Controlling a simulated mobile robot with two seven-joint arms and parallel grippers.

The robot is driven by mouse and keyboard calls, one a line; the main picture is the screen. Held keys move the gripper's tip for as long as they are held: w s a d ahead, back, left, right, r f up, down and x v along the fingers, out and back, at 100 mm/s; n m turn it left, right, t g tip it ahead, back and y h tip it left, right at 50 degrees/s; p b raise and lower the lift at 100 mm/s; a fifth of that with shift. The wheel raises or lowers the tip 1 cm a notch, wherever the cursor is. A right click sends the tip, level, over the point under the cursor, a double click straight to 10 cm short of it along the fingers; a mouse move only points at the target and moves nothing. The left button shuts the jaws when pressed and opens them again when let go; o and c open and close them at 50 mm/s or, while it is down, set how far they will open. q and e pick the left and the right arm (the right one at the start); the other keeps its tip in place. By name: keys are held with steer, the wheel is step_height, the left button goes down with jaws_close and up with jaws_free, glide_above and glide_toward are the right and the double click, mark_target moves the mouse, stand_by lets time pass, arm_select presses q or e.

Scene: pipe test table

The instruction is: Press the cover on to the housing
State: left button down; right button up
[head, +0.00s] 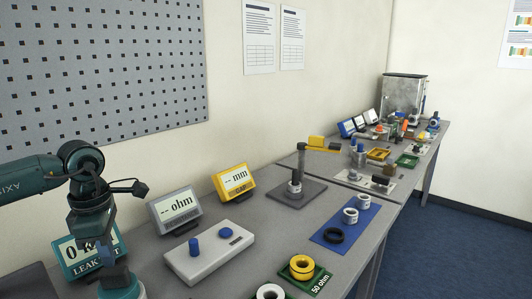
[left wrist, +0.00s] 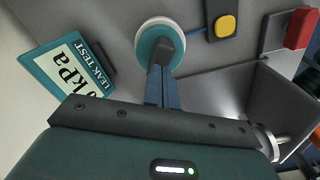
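A round teal disc with a white rim, which looks like the cover on the housing, shows at the bottom left of the head view (head: 122,292) and at the top of the left wrist view (left wrist: 150,46). My left gripper (head: 114,274) points down over it. Its fingers (left wrist: 170,42) lie close together with no visible gap or object between them. The fingertips are at the disc's face and seem to touch it; the contact itself is hard to see. The housing under the disc is mostly hidden. My right gripper is not in view.
A teal leak test display (head: 90,252) stands just behind my left gripper. A grey box with blue knobs (head: 208,252) is to the right. In the left wrist view, a yellow button (left wrist: 225,25), a red block (left wrist: 299,28) and a grey bin (left wrist: 262,95) lie to the right.

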arm_select(q)
steer(key=shift+f+b, duration=0.45)
steer(key=shift+f, duration=0.35)
stand_by(0.4)
steer(key=shift+r+p, duration=2.65)
steer(key=shift+r, duration=0.9)
